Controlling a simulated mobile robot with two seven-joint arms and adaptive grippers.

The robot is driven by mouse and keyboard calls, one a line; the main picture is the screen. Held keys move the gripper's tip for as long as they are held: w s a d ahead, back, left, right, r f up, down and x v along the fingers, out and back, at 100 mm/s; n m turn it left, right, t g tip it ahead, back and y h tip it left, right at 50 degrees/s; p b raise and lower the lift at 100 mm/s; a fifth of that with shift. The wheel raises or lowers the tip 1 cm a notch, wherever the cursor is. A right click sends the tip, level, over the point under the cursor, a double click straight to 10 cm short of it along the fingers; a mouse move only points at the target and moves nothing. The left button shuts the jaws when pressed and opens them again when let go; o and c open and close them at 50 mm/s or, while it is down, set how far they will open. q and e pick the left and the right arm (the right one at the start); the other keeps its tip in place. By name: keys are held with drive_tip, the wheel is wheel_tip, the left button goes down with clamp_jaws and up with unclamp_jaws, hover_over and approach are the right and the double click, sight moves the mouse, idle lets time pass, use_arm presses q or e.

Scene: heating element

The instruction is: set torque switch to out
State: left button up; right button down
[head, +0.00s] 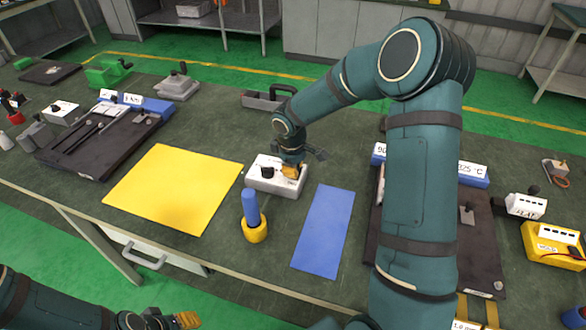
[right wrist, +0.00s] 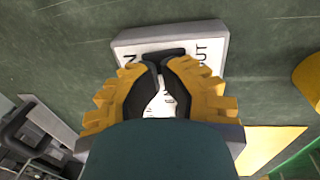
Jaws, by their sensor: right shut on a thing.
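The torque switch is a white box with a grey rim (head: 262,187) on the table, near the middle of the head view. In the right wrist view the box (right wrist: 207,36) shows printed letters, partly covered, with OUT at the right and an N at the left. A black switch handle (right wrist: 165,54) lies between these labels. My right gripper (right wrist: 160,66), also seen in the head view (head: 290,172), is over the box with its fingertips closed at the handle. The fingers hide part of the box face. My left gripper (head: 172,321) is low at the bottom edge, partly cut off.
A yellow mat (head: 165,190) lies left of the box and a blue mat (head: 325,230) right of it. A blue peg (head: 251,206) stands in a yellow ring (head: 254,232) in front. My right arm covers part of the right side.

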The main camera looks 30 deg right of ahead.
drive_tip(key=r+p, duration=0.2)
drive_tip(key=r, duration=0.1)
drive_tip(key=shift+s+a+r, duration=0.1)
drive_tip(key=shift+a+r, duration=0.05)
drive_tip(key=shift+a, duration=0.05)
wheel_tip(320, 180, up, 10)
drive_tip(key=s+a+p, duration=0.1)
drive_tip(key=a, duration=0.1)
drive_tip(key=shift+s, duration=0.4)
drive_tip(key=shift+a, duration=0.1)
